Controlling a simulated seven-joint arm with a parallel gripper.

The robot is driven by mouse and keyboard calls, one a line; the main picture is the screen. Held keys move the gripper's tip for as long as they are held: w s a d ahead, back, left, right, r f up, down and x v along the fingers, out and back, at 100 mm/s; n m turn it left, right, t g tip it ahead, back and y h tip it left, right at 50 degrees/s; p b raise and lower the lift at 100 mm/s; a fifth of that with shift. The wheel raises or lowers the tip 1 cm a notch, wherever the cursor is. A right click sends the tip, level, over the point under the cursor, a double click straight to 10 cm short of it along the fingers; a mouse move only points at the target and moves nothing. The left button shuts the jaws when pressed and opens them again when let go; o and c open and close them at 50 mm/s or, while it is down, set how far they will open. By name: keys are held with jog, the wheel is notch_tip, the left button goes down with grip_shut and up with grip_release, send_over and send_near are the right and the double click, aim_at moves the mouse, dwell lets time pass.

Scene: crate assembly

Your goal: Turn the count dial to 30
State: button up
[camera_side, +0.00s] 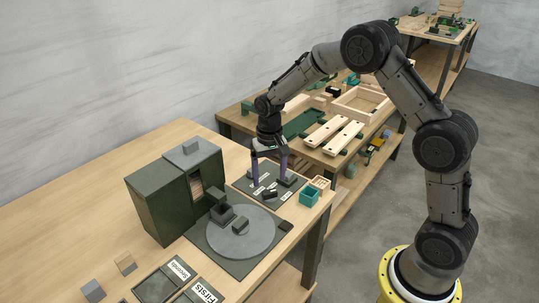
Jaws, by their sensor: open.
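A dark control panel (240,185) lies flat on the near table, with small white labels and dark knob-like parts on it. Which of these parts is the count dial, and what it reads, is too small to tell. My gripper (269,179) points down over this panel with its two purple fingers apart. One finger is on the left and one on the right, with labels and dark parts showing between and around them. I cannot tell whether the fingertips touch anything.
A grey round turntable (255,238) with dark blocks stands in front of the panel. A dark green cabinet (160,208) is to the left. A teal box (309,197) sits right of the panel, near the table edge. Labelled trays (158,287) lie in front.

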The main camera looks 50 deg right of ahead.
notch_tip(320, 180, up, 9)
dwell(0.3)
notch_tip(320, 180, up, 7)
jog(key=t, duration=0.2)
send_over(269, 192)
jog(key=s+a, duration=0.1)
jog(key=s+a+r+n+t, duration=0.1)
jog(key=s+a+r+t, duration=0.1)
jog(key=s+r, duration=0.65)
jog(key=s+f+n, duration=0.2)
jog(key=s, duration=0.7)
jog(key=s+a+f+n+t, duration=0.1)
jog(key=s+f+n, duration=0.2)
jog(key=s, duration=0.6)
jog(key=shift+s+a+t, duration=0.15)
jog(key=shift+s+t, duration=0.15)
